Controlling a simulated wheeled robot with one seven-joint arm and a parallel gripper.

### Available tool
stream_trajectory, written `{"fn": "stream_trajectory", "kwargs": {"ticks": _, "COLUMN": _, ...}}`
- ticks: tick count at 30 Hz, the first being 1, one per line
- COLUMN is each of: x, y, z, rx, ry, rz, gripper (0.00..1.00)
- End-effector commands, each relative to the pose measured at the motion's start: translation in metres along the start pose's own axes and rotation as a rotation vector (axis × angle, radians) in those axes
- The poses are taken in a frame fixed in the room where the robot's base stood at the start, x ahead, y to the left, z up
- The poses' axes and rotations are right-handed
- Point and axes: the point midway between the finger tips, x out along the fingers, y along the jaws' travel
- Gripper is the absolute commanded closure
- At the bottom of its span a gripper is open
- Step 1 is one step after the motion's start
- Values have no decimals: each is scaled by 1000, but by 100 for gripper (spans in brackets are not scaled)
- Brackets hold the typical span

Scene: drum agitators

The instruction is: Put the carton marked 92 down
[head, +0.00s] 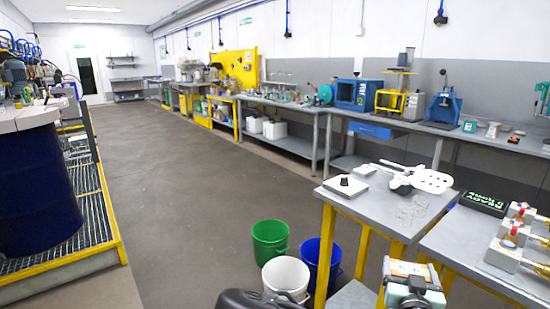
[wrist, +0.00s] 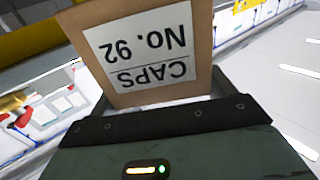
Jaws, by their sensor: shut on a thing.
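The carton marked 92 (wrist: 191,52) is a tan box with a white label reading "CAPS No. 92", upside down in the wrist view. My gripper (wrist: 160,98) is shut on it, with the carton's lower edge between the fingers. In the head view my gripper (head: 414,284) is at the lower right, and a small tan part of the carton (head: 411,268) shows at its top. The carton appears held up in the air, beside the small grey table. Its far side and base are hidden.
A grey-topped table with yellow legs (head: 390,215) carries a white device (head: 415,178). A second table (head: 470,255) with red-knobbed valves stands at right. Green (head: 270,240), white (head: 286,275) and blue (head: 322,262) buckets stand on the floor. The aisle at left is clear.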

Motion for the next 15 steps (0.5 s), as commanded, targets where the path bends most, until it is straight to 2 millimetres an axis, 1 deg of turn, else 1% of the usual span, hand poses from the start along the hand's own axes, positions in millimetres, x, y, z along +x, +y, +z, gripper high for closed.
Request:
{"fn": "stream_trajectory", "kwargs": {"ticks": 1, "x": -6, "y": 2, "z": 14, "rx": -13, "ry": -2, "rz": -41, "gripper": 50}}
{"fn": "stream_trajectory", "kwargs": {"ticks": 3, "x": -14, "y": 3, "z": 32, "rx": -13, "ry": -1, "rz": -96, "gripper": 50}}
{"fn": "stream_trajectory", "kwargs": {"ticks": 9, "x": -37, "y": 13, "z": 76, "rx": -8, "ry": -1, "rz": -233, "gripper": 50}}
{"fn": "stream_trajectory", "kwargs": {"ticks": 12, "x": -47, "y": 20, "z": 93, "rx": -5, "ry": 0, "rz": -281, "gripper": 50}}
{"fn": "stream_trajectory", "kwargs": {"ticks": 15, "x": -54, "y": 25, "z": 105, "rx": -2, "ry": 2, "rz": -315, "gripper": 50}}
